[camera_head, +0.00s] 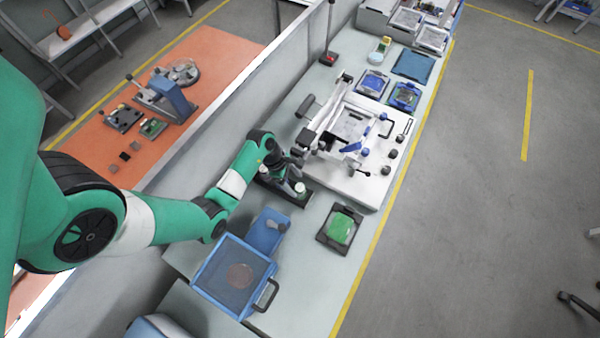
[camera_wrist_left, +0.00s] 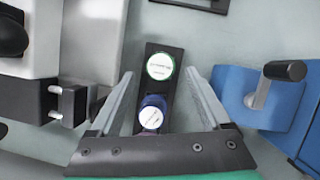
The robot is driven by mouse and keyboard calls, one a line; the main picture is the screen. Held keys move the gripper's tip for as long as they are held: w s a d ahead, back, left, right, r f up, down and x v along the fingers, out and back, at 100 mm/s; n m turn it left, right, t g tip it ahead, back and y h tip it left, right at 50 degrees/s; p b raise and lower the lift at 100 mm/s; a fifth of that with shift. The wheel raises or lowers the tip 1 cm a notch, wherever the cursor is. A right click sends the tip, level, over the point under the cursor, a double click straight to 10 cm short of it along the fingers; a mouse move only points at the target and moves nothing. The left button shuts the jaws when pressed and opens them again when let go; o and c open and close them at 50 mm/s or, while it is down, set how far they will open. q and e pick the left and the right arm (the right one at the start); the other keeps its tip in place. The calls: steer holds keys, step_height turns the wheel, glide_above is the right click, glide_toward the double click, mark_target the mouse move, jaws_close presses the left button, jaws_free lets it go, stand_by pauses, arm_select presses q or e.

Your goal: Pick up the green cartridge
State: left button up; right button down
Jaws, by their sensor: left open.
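The green cartridge (camera_wrist_left: 160,66) has a round white top with a green rim and stands in a black holder (camera_wrist_left: 162,93). A blue cartridge (camera_wrist_left: 151,113) with a white top stands in the same holder, closer to the wrist. In the head view, the green cartridge (camera_head: 299,187) shows by its white top at the holder's right end. My left gripper (camera_wrist_left: 159,75) is open, its fingers spread on either side of the holder, with nothing held. Whether the fingertips are level with the cartridges cannot be told. My right gripper is not in view.
A white machine (camera_head: 350,180) with levers stands close beyond the holder. A blue device (camera_head: 268,231) and a blue lidded box (camera_head: 233,275) lie on the near side. A tray with a green item (camera_head: 341,229) is at the right. A low wall (camera_head: 225,115) runs behind the bench.

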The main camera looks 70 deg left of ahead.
mark_target(299, 187)
arm_select(q)
steer(key=b+x, duration=0.1)
steer(key=x, duration=0.4)
steer(key=shift+b, duration=0.35)
jaws_close()
